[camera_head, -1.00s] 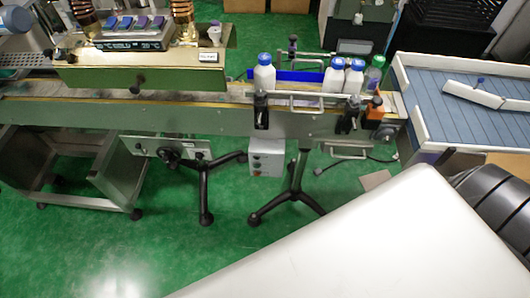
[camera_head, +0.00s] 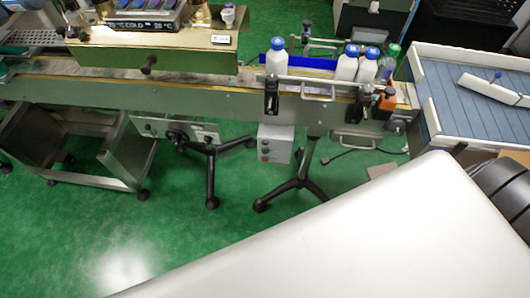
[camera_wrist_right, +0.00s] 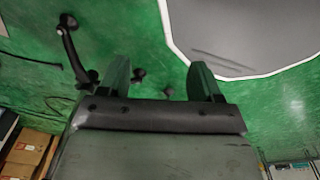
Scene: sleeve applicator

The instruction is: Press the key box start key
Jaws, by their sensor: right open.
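The key box (camera_head: 275,144) is a small grey box with a few round keys on its front. It hangs below the conveyor, near the middle of the head view. Which key is the start key I cannot tell at this size. My right gripper (camera_wrist_right: 160,80) is open and empty in the right wrist view, with green floor beyond its fingers. The key box does not show clearly in that view. Neither gripper shows in the head view.
The conveyor (camera_head: 200,98) runs across above the key box, with white blue-capped bottles (camera_head: 347,64) on it. Black tripod legs (camera_head: 290,190) stand on both sides under the box. A metal cart (camera_head: 85,150) is at left. A large white surface (camera_head: 350,240) covers the lower right.

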